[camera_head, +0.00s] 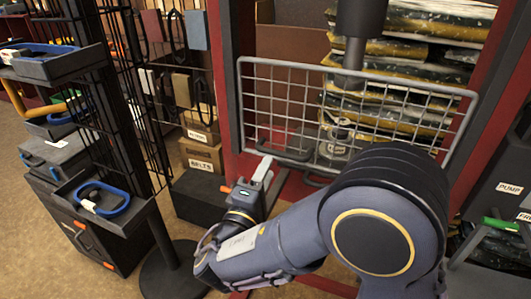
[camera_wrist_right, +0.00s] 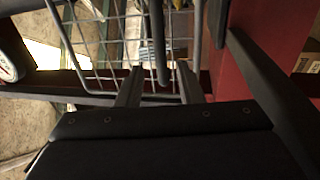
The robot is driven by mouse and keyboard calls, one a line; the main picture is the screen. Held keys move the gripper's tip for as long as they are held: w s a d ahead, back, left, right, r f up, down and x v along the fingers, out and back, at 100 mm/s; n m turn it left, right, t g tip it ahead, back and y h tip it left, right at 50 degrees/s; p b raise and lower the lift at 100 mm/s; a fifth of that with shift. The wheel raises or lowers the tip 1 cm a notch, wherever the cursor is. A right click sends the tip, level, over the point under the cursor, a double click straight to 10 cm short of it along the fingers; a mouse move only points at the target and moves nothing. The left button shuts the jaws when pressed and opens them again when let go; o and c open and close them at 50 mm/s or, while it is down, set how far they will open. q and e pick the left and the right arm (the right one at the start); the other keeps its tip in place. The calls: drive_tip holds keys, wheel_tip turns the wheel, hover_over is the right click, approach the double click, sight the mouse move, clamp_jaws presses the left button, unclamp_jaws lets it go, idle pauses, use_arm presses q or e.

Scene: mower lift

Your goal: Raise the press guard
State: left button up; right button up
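The press guard (camera_head: 355,110) is a grey wire mesh panel in a bent metal frame, upright across the front of the red press. A dark bar handle (camera_head: 284,152) is on its lower left part. My right gripper (camera_head: 265,170) is just below and in front of that handle. In the right wrist view its two fingers (camera_wrist_right: 159,86) stand apart, and the dark handle bar (camera_wrist_right: 158,45) lies ahead, with its near end between the fingertips. No grip on it shows. The mesh (camera_wrist_right: 105,35) fills the view beyond. My left gripper is not in view.
Red press posts (camera_head: 222,80) flank the guard, and a dark press ram (camera_head: 356,50) hangs behind it. Stacked sacks (camera_head: 425,55) stand behind. A black rack (camera_head: 125,100) and tool trays stand left. A dark box (camera_head: 200,197) and cartons (camera_head: 201,155) sit near the gripper's left.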

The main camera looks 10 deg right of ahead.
sight(277, 152)
drive_tip(key=x, duration=0.7)
drive_tip(key=shift+s+d+p, duration=0.1)
drive_tip(key=shift+d+p, duration=0.05)
drive_tip(key=shift+p, duration=0.25)
clamp_jaws()
